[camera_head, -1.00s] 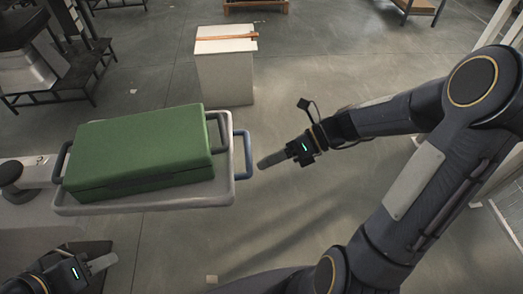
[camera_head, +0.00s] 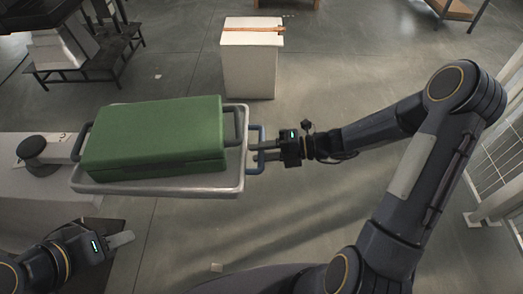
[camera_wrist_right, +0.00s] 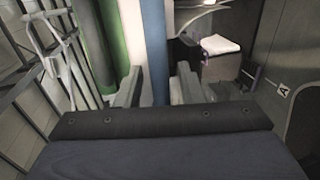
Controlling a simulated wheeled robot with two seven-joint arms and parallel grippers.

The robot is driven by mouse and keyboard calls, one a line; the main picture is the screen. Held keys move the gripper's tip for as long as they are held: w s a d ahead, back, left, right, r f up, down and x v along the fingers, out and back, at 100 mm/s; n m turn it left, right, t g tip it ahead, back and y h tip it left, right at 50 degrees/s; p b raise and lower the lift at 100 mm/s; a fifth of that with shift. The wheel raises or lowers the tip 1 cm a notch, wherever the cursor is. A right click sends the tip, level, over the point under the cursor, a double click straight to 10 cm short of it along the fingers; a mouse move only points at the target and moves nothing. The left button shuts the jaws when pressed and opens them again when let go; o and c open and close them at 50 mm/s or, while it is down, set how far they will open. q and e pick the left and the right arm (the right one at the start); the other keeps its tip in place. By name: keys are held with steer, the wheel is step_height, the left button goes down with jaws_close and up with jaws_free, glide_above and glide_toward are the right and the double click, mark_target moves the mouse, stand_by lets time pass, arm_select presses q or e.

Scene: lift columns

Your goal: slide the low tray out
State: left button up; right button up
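The low tray (camera_head: 210,188) is pale grey and carries a green case (camera_head: 155,135). A blue handle (camera_head: 261,136) stands at the tray's right end, and it shows upright in the right wrist view (camera_wrist_right: 154,50). My right gripper (camera_head: 262,151) is at this handle with its fingers spread. In the wrist view the handle lies between the two fingertips (camera_wrist_right: 157,85), with no clear grip on it. My left gripper (camera_head: 122,240) is at the lower left, below the tray and apart from it. Its fingers overlap in view, so their gap is hidden.
A white box-shaped stand (camera_head: 249,70) with an orange strip on top stands behind the tray. A dark stepped rack (camera_head: 85,65) is at the upper left.

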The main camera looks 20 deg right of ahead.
steer(key=shift+c, duration=0.4)
jaws_close()
steer(key=shift+d+r+p, duration=0.1)
steer(key=shift+d+p, duration=0.2)
steer(key=shift+d, duration=0.05)
steer(key=f+p+v, duration=0.1)
steer(key=p+v, duration=0.1)
steer(key=v, duration=0.4)
steer(key=f+p+v, duration=0.2)
steer(key=v, duration=0.5)
steer(key=shift+s+d+p, duration=0.35)
steer(key=shift+d, duration=0.2)
